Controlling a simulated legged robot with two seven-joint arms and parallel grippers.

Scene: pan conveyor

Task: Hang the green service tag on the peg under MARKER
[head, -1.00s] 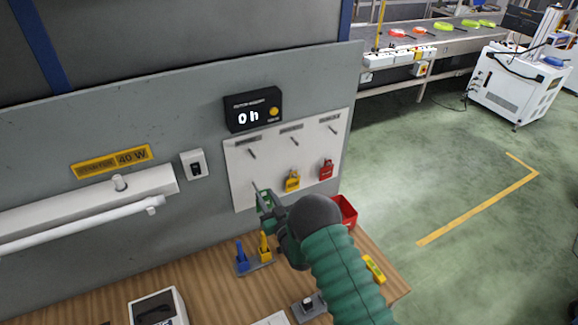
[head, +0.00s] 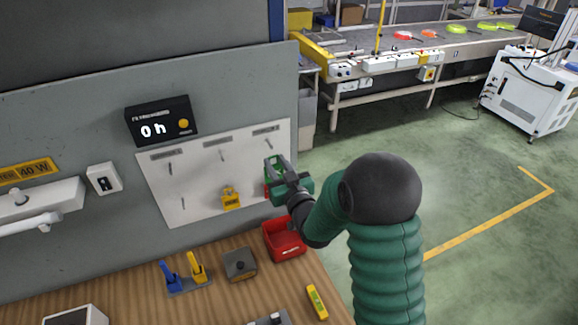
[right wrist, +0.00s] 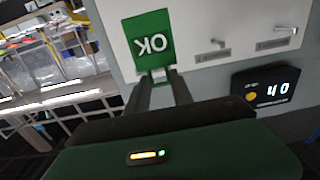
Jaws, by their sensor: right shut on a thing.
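The green service tag (right wrist: 150,38) carries white letters "OK", upside down in the right wrist view. My right gripper (right wrist: 158,76) is shut on its edge. In the head view my right gripper (head: 277,164) holds it in front of the right end of the white peg board (head: 188,202), just below the right peg (head: 267,143). The left peg (head: 170,168) and middle peg (head: 223,155) are bare. The labels above the pegs are too blurred to read. I cannot tell whether the tag touches a peg. My left gripper is out of view.
A yellow padlock-shaped tag (head: 231,198) hangs low on the board. A red one is mostly hidden behind my right gripper. Below are a red bin (head: 284,240), a grey box (head: 240,264) and a blue-and-yellow holder (head: 186,277) on the wooden bench (head: 225,305).

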